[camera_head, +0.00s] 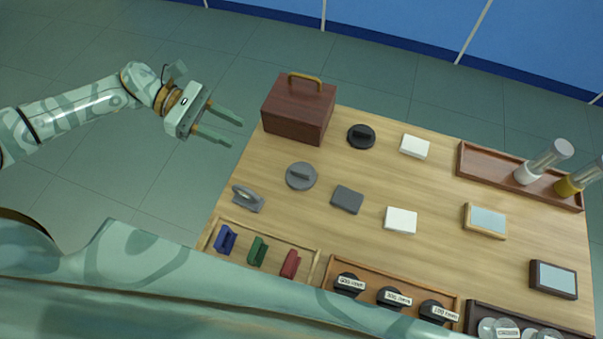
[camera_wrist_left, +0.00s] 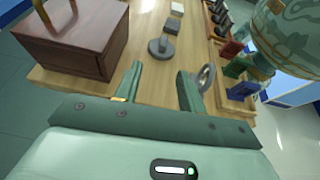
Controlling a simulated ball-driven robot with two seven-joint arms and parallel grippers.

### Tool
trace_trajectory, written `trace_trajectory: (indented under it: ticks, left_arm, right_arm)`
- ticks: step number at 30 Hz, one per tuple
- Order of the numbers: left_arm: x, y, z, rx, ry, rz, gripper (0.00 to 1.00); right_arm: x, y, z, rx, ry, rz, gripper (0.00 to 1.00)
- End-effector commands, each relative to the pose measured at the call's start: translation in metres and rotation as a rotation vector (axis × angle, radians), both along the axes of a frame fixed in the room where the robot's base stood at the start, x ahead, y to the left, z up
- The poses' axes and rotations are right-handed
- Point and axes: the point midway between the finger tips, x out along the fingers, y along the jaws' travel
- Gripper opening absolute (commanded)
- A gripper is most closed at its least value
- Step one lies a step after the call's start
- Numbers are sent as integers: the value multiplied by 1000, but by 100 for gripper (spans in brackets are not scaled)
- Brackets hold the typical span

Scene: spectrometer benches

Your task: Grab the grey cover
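The grey cover (camera_head: 301,176) is a round grey disc with a raised bar handle, lying flat on the wooden table left of its middle. In the left wrist view the grey cover (camera_wrist_left: 161,48) shows just beyond the fingertips, between them in the picture. My left gripper (camera_head: 236,134) is open and empty, near the table's left edge beside the brown box and apart from the cover. Its two fingers also show spread in the left wrist view (camera_wrist_left: 159,70). My right gripper is not in view.
A brown box with a handle (camera_head: 298,110) stands at the back left corner. Near the grey cover are a black round cover (camera_head: 361,136), a dark grey block (camera_head: 347,199) and a grey ring-shaped piece (camera_head: 247,198). Trays line the front edge; a brown tray (camera_head: 485,163) lies back right.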

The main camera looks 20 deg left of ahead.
Motion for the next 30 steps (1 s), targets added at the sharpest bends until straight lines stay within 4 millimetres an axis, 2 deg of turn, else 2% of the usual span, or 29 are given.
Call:
trace_trajectory:
  ticks: [4,12,15,20,27,30]
  left_arm:
    - [-7,-20,-5,5,-27,-47,40]
    - [-8,-80,-29,3,-27,-42,40]
    - [-8,-93,-36,4,-27,-40,40]
    - [-8,-104,-41,5,-25,-39,40]
    - [-11,-138,-57,3,-26,-39,40]
    - [-11,-146,-61,5,-25,-37,40]
  right_arm:
    - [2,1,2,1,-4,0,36]
    - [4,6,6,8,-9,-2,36]
    - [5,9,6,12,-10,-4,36]
    - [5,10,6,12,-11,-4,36]
    - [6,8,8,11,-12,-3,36]
    - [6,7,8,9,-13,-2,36]
